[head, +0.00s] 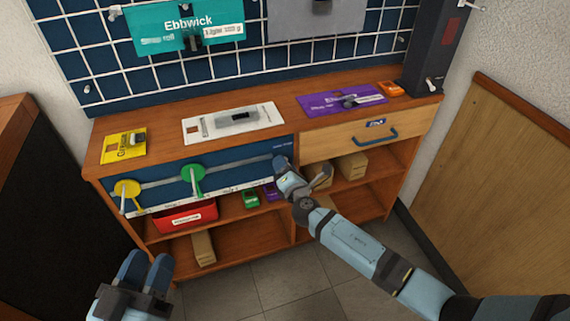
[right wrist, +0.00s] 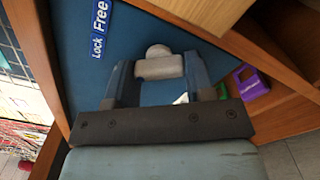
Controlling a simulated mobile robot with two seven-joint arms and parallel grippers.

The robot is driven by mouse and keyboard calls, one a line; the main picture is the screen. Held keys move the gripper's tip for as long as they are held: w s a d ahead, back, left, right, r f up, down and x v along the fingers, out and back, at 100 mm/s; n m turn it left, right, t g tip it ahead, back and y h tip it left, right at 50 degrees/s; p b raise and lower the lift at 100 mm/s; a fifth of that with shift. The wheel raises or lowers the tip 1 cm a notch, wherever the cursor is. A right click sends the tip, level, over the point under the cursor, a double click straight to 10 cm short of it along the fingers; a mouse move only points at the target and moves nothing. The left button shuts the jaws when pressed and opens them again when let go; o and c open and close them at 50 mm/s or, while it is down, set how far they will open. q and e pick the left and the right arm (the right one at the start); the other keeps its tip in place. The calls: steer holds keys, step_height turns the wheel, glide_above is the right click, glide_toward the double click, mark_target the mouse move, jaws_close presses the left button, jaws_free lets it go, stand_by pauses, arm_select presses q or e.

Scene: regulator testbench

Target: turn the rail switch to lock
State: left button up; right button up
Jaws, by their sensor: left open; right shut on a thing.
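The rail switch (right wrist: 158,63) shows in the right wrist view as a light grey knob on a blue panel (right wrist: 185,28). A "Lock / Free" label (right wrist: 100,28) is beside it on the same panel. My right gripper (right wrist: 160,76) is shut on the knob, with one finger on each side of it. In the head view my right gripper (head: 282,164) is at the right end of the blue front panel (head: 240,157) and hides the switch. Which label word the switch points to, I cannot tell. My left gripper (head: 146,270) is open and empty, low at the left.
A yellow knob (head: 127,188) and a green knob (head: 193,179) sit on the rail (head: 160,181). A drawer (head: 350,139) with a blue handle is right of my right gripper. A red bin (head: 186,217) stands on the shelf below. The floor in front is clear.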

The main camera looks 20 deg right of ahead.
arm_select(q)
steer(key=shift+r+t+p, duration=0.3)
steer(key=shift+r+p, duration=0.05)
steer(key=shift+r, duration=0.55)
arm_select(e)
steer(key=shift+w+r+n, duration=0.1)
steer(key=shift+n, duration=0.9)
steer(key=o, duration=0.9)
arm_select(q)
steer(key=f+p, duration=0.1)
steer(key=a+f+g+y+p, duration=0.1)
steer(key=shift+w+a+f+n, duration=0.1)
steer(key=shift+w+f+n, duration=0.1)
steer(key=shift+f+n, duration=0.1)
arm_select(e)
steer(key=s, duration=1.4)
steer(key=shift+d, duration=0.4)
